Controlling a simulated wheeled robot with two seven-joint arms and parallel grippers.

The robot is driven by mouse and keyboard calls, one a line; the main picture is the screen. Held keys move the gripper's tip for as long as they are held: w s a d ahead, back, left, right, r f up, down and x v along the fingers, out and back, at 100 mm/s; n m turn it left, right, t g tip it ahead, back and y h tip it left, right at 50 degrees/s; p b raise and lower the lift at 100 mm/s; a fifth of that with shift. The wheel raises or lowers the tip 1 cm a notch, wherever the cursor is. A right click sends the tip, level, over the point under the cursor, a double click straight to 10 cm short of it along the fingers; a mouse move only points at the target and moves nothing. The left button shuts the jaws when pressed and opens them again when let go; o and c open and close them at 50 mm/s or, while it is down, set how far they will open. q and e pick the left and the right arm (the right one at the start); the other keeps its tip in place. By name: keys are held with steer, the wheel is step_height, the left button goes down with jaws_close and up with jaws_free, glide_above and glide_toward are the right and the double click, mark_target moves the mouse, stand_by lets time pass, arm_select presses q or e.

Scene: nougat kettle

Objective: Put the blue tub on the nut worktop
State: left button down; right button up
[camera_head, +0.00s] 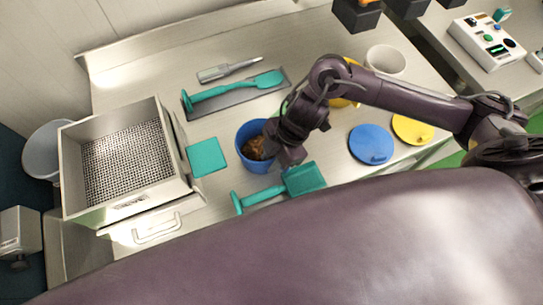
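The blue tub (246,136) stands upright on the metal worktop (225,215), near the middle of the head view, with brown contents inside. My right gripper (283,152) reaches in from the right and is at the tub's right side, overlapping its rim in the picture. The fingers are dark and partly hidden by the wrist, so I cannot tell whether they are closed on the tub. My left gripper is not in view. I cannot tell which surface is the nut worktop.
A metal box with a perforated floor (185,170) stands left of the tub. A teal square (206,157), a teal scraper (304,179) and a teal spatula (240,89) lie around it. Blue (370,144) and yellow (412,129) lids and a white tub (386,61) are at the right.

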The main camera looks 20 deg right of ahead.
steer(key=shift+r, duration=0.1)
steer(key=v, duration=1.2)
